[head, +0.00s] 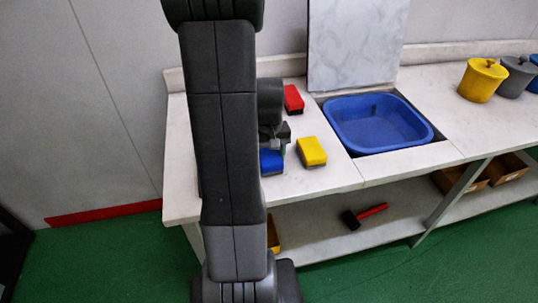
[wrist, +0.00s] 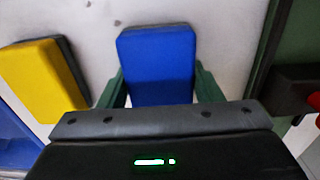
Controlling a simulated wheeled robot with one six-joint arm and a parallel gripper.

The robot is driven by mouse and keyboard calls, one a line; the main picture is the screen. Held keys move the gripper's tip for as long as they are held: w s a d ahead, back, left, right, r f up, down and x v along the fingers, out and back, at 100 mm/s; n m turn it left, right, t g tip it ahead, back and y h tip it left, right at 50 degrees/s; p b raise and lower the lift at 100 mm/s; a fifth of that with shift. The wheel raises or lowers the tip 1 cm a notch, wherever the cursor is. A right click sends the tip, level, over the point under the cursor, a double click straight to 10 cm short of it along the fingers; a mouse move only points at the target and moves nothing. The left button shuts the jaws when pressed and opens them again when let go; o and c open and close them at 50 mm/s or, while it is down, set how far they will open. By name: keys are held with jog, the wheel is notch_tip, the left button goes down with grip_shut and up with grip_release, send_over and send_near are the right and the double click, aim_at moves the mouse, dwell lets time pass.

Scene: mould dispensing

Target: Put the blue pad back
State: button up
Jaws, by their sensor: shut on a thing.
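The blue pad (head: 271,161) is on or just above the white worktop, partly hidden behind my arm in the head view. In the wrist view the blue pad (wrist: 157,62) sits between the two green fingers of my gripper (wrist: 160,88), which is shut on it. In the head view my gripper (head: 281,144) shows only in part beside my arm. I cannot tell whether the pad touches the worktop.
A yellow pad (head: 312,151) lies close to the right of the blue pad, and a red pad (head: 293,99) lies farther back. A blue basin (head: 378,122) is set in the worktop (head: 335,177). Yellow and grey pots (head: 482,80) stand at right. A red-handled mallet (head: 365,214) lies below.

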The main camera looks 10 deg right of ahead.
aim_at(269, 154)
jog(key=shift+f, duration=0.15)
jog(key=o, duration=1.1)
notch_tip(269, 154, up, 12)
jog(key=shift+r+p, duration=0.2)
jog(key=shift+p, duration=0.1)
jog(key=shift+f, duration=0.1)
